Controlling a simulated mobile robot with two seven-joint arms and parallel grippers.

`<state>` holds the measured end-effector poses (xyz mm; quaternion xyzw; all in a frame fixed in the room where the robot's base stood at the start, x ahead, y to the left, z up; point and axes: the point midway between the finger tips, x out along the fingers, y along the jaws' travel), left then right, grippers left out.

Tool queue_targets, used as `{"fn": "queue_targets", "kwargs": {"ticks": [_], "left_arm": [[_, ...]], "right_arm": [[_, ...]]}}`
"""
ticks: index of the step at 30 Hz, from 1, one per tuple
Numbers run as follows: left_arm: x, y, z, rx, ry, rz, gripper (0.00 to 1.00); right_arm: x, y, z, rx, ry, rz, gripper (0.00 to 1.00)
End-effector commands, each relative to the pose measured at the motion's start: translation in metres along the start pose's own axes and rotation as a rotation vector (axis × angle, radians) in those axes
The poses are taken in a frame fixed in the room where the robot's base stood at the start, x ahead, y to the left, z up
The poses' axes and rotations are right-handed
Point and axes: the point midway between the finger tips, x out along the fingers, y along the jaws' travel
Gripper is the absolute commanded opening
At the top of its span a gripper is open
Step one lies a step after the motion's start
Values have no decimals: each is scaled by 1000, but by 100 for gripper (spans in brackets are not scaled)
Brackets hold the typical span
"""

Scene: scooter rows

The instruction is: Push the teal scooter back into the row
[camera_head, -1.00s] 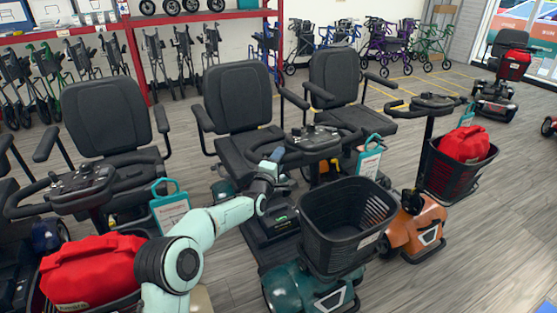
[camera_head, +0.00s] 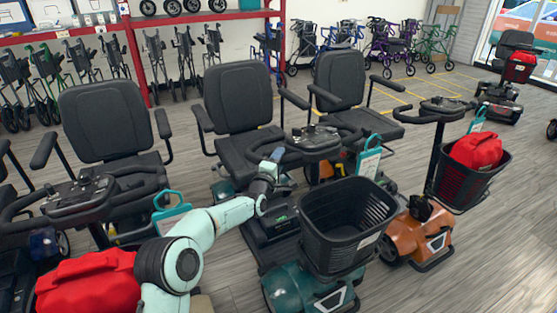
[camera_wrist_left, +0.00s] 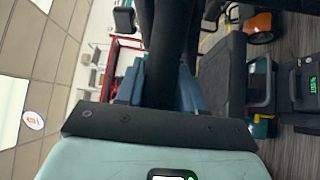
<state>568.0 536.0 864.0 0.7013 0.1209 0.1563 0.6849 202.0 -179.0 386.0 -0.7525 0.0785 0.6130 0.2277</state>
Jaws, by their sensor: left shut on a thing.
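The teal scooter (camera_head: 292,288) stands in front of me, with a black seat, a black handlebar (camera_head: 314,143) and an empty black front basket (camera_head: 345,232). My left gripper (camera_head: 274,157) is at the left part of its handlebar and is shut on it. In the left wrist view, the bluish fingers of the left gripper (camera_wrist_left: 162,88) lie on both sides of a black bar (camera_wrist_left: 166,50). The basket hides part of the scooter's front. My right gripper is out of view.
An orange scooter (camera_head: 405,236) with a red bag (camera_head: 477,150) in its basket stands close on the right. Another scooter with a red bag (camera_head: 92,283) is close on the left. Rollators and a red shelf (camera_head: 205,15) are behind. Grey floor (camera_head: 480,265) is free at right.

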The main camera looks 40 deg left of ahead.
Motion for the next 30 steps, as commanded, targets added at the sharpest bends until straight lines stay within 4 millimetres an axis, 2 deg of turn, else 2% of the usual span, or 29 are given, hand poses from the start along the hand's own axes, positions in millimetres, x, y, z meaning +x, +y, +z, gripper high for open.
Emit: {"fn": "queue_targets", "kwargs": {"ticks": [1,2,3,13,17,26,30], "left_arm": [[0,2,4,-3,-6,3,0],[0,2,4,-3,-6,3,44],[0,2,4,-3,-6,3,57],[-1,0,1,-1,-2,0,58],[-8,0,1,0,-2,-1,58],[-55,2,1,1,-2,-1,58],[-81,2,1,1,-3,-1,58]], "right_arm": [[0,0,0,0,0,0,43],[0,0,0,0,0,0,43],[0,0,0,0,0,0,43],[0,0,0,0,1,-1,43],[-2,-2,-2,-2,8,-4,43],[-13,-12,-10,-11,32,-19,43],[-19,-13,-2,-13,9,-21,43]]}}
